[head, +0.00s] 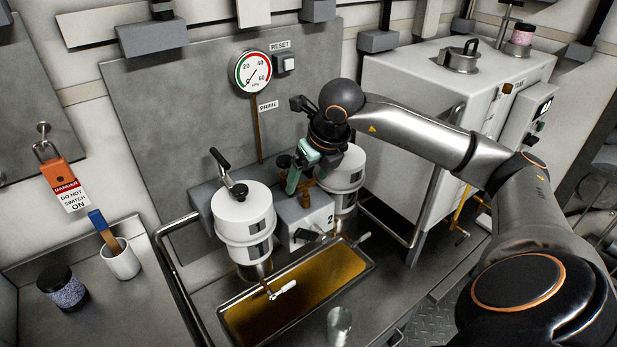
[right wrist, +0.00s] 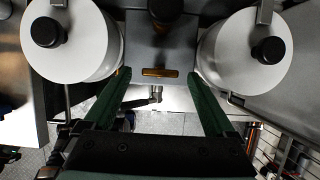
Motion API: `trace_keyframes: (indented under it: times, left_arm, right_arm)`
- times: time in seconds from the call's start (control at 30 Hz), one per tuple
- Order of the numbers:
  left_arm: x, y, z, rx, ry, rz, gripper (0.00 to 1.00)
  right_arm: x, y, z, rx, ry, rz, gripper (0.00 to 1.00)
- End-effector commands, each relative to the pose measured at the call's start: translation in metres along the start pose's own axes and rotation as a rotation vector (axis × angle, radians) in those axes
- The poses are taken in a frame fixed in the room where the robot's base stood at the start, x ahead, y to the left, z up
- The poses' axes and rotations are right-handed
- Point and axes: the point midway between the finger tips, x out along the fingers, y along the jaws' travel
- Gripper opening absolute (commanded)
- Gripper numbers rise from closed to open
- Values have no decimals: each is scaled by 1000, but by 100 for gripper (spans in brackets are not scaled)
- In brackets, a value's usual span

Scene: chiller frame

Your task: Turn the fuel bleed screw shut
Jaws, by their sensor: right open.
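I cannot pick out the fuel bleed screw for certain. A brass fitting (head: 307,186) shows beside the green fingers on the grey filter block (head: 302,212), between two white canisters (head: 243,222); my gripper partly hides this area. My right gripper (head: 308,165) reaches down over the block from the right. Its green fingers (right wrist: 160,77) are open and apart, with nothing visibly held. My left gripper is out of view.
The second white canister (head: 345,182) stands close to the right gripper. A tray (head: 225,318) of amber liquid lies below. A pressure gauge (head: 254,72) and reset button (head: 289,64) are on the back panel. A mug (head: 121,262) and jar (head: 62,288) stand left.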

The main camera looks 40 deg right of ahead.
Motion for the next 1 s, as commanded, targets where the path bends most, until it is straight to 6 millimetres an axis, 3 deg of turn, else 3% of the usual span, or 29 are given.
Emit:
trace_keyframes:
  times: [0.5,0.7,1.0]
  left_arm:
    - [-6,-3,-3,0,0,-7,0]
    - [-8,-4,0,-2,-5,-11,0]
    - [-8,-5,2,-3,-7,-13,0]
  right_arm:
    - [-102,0,1,0,-6,-1,90]
    - [-118,0,0,0,-2,-1,90]
    - [-120,0,0,0,-1,-1,90]
